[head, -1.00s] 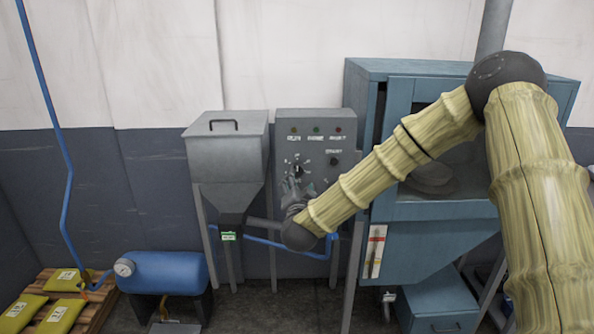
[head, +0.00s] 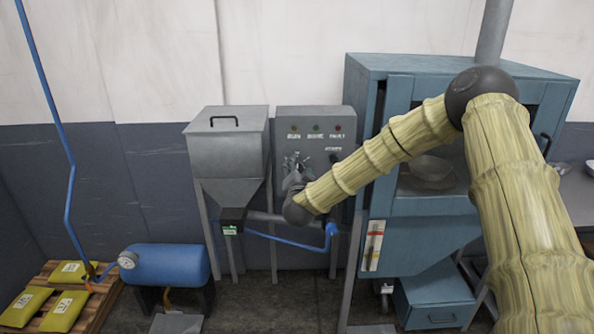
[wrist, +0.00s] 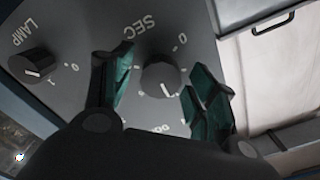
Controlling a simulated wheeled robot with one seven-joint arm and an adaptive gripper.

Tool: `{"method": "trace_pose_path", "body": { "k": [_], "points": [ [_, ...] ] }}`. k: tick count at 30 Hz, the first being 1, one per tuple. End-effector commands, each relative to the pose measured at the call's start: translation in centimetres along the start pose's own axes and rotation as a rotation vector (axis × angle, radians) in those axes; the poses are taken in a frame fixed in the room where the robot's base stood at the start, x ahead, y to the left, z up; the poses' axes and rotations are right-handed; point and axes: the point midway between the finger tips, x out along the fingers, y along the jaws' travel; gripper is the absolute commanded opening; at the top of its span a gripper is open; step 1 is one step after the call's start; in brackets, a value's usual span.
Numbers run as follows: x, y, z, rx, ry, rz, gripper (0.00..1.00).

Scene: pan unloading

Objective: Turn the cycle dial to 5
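The cycle dial (wrist: 160,77) is a dark round knob marked SEC on a grey control panel (head: 340,125), with a ring of numbers around it. Its white pointer line points down and slightly right in the wrist view; the number it meets is too small or hidden to read. My gripper (wrist: 161,70) is open, with one green-padded finger on each side of the dial. A gap shows between each finger and the knob. In the head view my gripper (head: 297,162) is in front of the panel and hides the dial.
A LAMP knob (wrist: 35,63) sits on the same panel beside the dial. A grey hopper (head: 226,150) stands left of the panel, and a blue cabinet (head: 420,230) stands close on its right. A blue hose (head: 285,241) runs below.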

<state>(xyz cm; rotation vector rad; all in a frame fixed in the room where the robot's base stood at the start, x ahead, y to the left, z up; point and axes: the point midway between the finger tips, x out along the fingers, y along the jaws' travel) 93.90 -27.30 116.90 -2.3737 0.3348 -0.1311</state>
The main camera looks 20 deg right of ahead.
Motion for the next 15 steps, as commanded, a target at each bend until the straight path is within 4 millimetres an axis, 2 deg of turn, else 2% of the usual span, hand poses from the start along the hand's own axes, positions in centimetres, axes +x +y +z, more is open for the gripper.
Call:
{"method": "trace_pose_path", "body": {
  "k": [1,7,15],
  "points": [
    [-0.01,-0.01,0.00,0.000,0.000,0.000,0.49],
    [-0.02,-0.01,-0.01,0.000,0.000,0.000,0.12],
    [-0.03,-0.02,0.01,-0.016,0.000,0.000,0.12]
  ]
}}
